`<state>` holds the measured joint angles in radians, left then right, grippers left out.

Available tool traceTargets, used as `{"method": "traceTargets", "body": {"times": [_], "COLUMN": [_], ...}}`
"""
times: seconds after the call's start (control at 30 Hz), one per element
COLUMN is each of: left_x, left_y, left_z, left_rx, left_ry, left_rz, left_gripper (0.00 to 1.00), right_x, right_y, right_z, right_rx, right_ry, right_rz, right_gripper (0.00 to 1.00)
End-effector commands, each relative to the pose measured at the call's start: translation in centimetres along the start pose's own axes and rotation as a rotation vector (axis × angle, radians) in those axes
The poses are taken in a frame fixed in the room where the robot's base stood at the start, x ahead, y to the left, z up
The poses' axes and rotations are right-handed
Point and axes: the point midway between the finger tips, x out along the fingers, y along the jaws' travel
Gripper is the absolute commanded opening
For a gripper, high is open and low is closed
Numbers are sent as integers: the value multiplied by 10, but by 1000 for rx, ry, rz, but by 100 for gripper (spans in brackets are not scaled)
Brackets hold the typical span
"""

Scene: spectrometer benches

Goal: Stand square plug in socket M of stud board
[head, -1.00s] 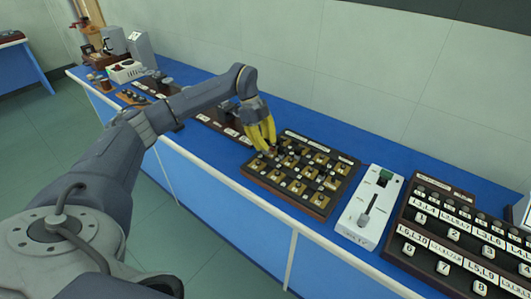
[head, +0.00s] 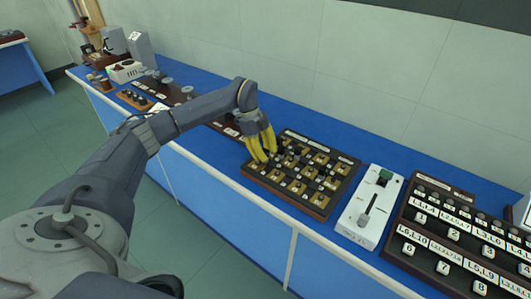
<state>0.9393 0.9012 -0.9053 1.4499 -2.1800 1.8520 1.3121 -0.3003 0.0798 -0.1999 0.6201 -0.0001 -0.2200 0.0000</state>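The stud board (head: 318,208) is a dark brown board with rows of brass-coloured sockets and small dark studs, lying on the blue bench. My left gripper (head: 264,157), with yellow fingers, points down over the board's back left corner, close to its left sockets. Its fingers look a little apart, but what lies between the tips is too small to make out. I cannot pick out the square plug for certain. The letter of socket M is not readable. My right gripper is not in view.
A white box with a lever and green part (head: 368,210) stands right of the board. Another dark board lies partly behind my arm. Small instruments (head: 125,70) stand at the far left end.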

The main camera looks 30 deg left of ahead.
Motion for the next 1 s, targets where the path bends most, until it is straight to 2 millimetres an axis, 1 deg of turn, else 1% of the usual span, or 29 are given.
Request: {"method": "traceTargets", "body": {"times": [0.23,0.37,0.47,0.8,1.0], "left_x": [-1,-8,-21,-80,-106], "left_y": [0,0,-1,-1,-1], "left_z": [0,-1,0,-1,-1], "left_rx": [0,0,-1,0,-1], "left_ry": [0,-1,-2,-2,-1], "left_rz": [0,-2,-3,-4,-2], "left_gripper": [27,27,27,27,27], "right_x": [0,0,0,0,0], "right_y": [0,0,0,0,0], "right_z": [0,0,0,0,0], "right_rx": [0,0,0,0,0], "right_ry": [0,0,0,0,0], "right_rz": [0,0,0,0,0], "right_gripper": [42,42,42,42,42]}}
